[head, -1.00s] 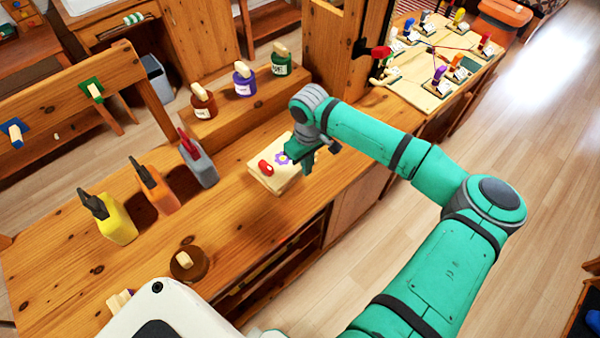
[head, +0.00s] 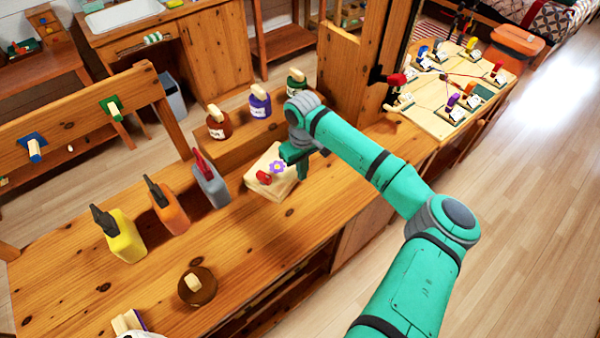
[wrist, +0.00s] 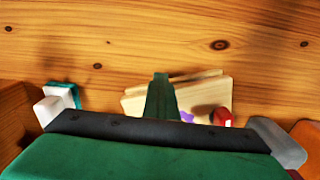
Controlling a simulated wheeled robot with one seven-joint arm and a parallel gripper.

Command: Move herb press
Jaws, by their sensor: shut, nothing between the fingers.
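The herb press, a pale wooden block with a purple flower and a red knob on top, lies on the wooden bench in the head view (head: 276,187). In the wrist view its pale boards (wrist: 208,92) show beyond my gripper, partly covered by a green finger. My gripper (head: 303,168) is shut and empty at the right edge of the press. It also shows in the wrist view (wrist: 161,92). I cannot tell whether it touches the press.
Yellow (head: 122,238), orange (head: 170,212) and grey (head: 211,187) bottles stand left of the press. Several jars stand on a raised ledge (head: 240,132) behind it. A brown round object (head: 197,288) is at the front. The bench between is clear.

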